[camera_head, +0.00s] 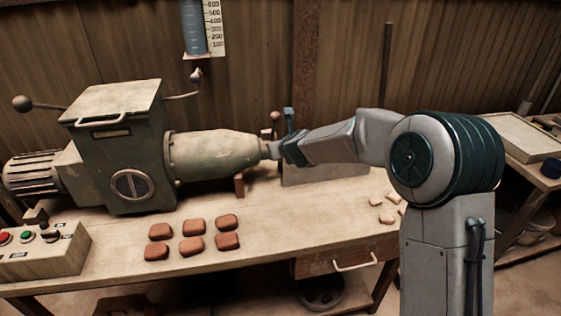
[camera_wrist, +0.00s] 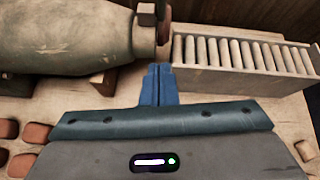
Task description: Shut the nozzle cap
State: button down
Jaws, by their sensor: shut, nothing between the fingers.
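The tapered green-grey nozzle (camera_head: 215,145) of the press points right, and in the wrist view (camera_wrist: 70,35) it comes in from the upper left. At its tip is a brown round piece (camera_wrist: 164,20) with a small pale block (camera_wrist: 147,12), seemingly the nozzle cap and its mount. I cannot tell whether the cap covers the opening. My gripper (camera_head: 268,151) is at the nozzle's tip. In the wrist view its blue fingers (camera_wrist: 158,72) are together and empty, just below the brown piece. Contact cannot be made out. In the head view my gripper partly hides the tip.
A roller track (camera_wrist: 240,55) lies right of the nozzle tip. Several reddish clay tiles (camera_head: 193,245) lie on the bench (camera_head: 300,225) in front of the press. A control box (camera_head: 45,255) stands at the left. The front middle of the bench is clear.

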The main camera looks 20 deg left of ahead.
jog(key=shift+w+r+g+p, duration=0.25)
jog(key=shift+r+p, duration=0.4)
jog(key=shift+p, duration=0.65)
jog(key=shift+a+r+p, duration=0.1)
jog(key=shift+p, duration=0.2)
